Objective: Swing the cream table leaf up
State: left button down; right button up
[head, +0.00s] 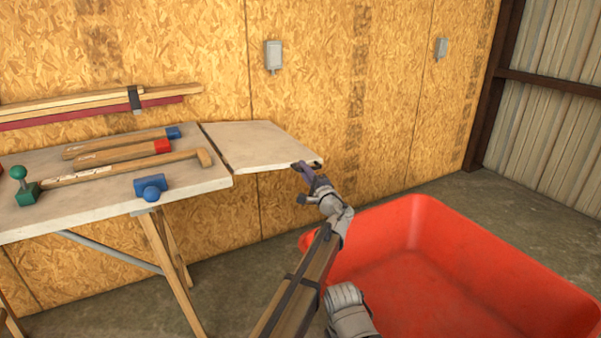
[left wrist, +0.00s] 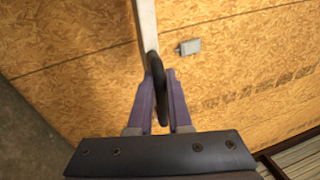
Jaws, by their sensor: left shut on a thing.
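The cream table leaf (head: 255,145) extends to the right from the end of the cream table (head: 100,208), with a dark gap along the joint. It stands out close to level with the top; I cannot tell if it is exactly flush. My left gripper (head: 303,172) is at the leaf's outer right corner. In the left wrist view, its purple fingers (left wrist: 158,103) are shut on a dark loop-like pull (left wrist: 157,80) at the edge of the leaf (left wrist: 147,28). The leaf's underside is hidden.
A large red bin (head: 440,245) stands on the floor at right. A particle-board wall (head: 310,60) runs close behind.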

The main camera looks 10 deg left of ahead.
pick_arm(q)
jog(key=shift+w+r+n+p, duration=0.1)
jog(key=shift+r+n+p, duration=1)
jog(key=shift+r, duration=0.45)
pick_arm(e)
jog(key=shift+r, duration=1.55)
pick_arm(q)
jog(key=c, duration=0.8)
grip_release()
jog(key=shift+r, duration=0.1)
jog(key=shift+c, duration=0.2)
